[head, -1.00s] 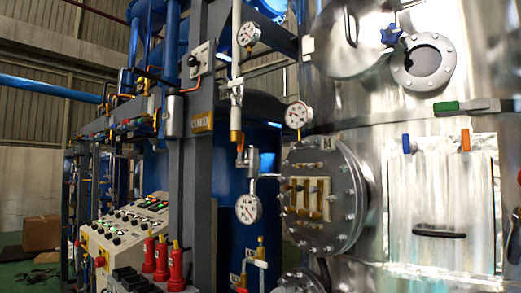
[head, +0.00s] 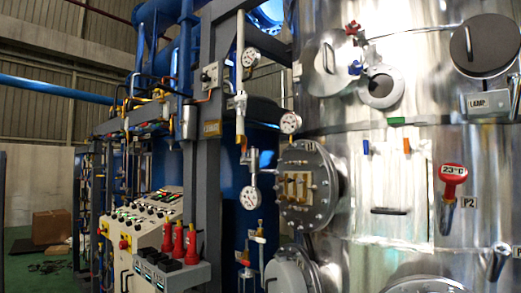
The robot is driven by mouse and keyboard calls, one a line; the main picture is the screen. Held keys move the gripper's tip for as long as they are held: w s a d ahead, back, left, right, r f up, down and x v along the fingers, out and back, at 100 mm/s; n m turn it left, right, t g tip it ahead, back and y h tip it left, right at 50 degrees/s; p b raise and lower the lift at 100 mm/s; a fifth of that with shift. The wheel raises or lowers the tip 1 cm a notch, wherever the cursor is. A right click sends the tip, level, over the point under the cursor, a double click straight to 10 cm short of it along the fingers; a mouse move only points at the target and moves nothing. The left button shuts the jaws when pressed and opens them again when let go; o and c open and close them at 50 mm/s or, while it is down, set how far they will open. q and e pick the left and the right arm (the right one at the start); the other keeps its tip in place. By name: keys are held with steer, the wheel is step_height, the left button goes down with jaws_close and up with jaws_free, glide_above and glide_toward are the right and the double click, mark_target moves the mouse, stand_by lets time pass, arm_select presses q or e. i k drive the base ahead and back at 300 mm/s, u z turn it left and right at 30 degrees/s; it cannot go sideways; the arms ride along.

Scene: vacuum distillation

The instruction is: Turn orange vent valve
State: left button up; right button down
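A small orange handle (head: 406,145) stands upright on the shiny steel vessel (head: 480,110), at the top right of a rectangular panel (head: 400,190). A similar blue handle (head: 366,147) is at the panel's top left. A green handle (head: 396,121) lies flat just above them. I cannot tell from any label which of these is a vent valve. Neither of my grippers shows in the head view.
Red (head: 352,28) and blue (head: 355,68) knobs sit near a round port on the vessel. A red gauge reading 23 °C (head: 453,173) sticks out at the right. A control console (head: 150,228) and several red bottle-shaped parts (head: 178,240) stand at the left.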

mark_target(243, 150)
steer(key=u, duration=0.2)
steer(key=i, duration=0.9)
steer(key=z, duration=1.4)
steer(key=i, duration=0.15)
steer(key=u, duration=3)
steer(key=k, duration=0.7)
steer(key=z, duration=0.75)
steer(key=i, duration=0.1)
steer(key=u, duration=0.05)
